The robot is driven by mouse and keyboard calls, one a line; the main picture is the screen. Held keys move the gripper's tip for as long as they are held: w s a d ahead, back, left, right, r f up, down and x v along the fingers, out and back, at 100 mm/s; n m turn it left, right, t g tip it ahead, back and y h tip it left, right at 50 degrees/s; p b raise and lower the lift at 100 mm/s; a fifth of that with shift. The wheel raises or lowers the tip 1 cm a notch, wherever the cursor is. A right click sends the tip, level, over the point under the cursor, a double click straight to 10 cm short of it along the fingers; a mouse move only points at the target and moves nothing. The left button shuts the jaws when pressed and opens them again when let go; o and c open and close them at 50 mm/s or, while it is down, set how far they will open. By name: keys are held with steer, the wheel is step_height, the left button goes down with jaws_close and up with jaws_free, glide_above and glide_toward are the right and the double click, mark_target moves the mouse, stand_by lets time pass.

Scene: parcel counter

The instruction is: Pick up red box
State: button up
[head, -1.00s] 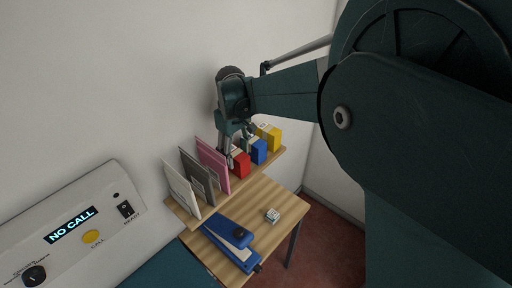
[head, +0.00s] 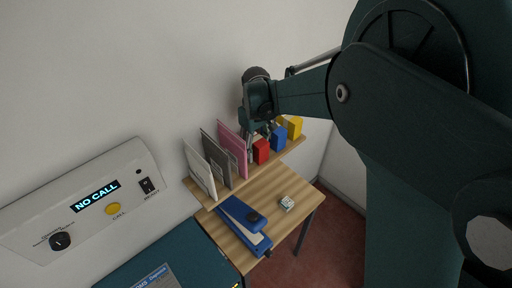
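The red box (head: 261,152) stands on the wooden shelf (head: 207,200) in the head view, between the pink card and the blue box. My gripper (head: 260,141) is just above it, pointing down. Its two fingers show apart, one near the box's left side and one near its upper right. I cannot tell whether either finger touches the box. Part of the box's top is hidden by the gripper.
The blue box (head: 279,139) and yellow box (head: 295,128) stand close to the right. Pink (head: 232,147), grey (head: 214,160) and white (head: 199,172) cards stand left. A blue stapler (head: 243,225) and small whitish block (head: 287,203) lie on the table (head: 268,191).

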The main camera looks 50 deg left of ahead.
steer(key=c, duration=1.1)
steer(key=shift+r, duration=0.15)
steer(key=shift+r+b, duration=0.45)
steer(key=shift+r, duration=4.45)
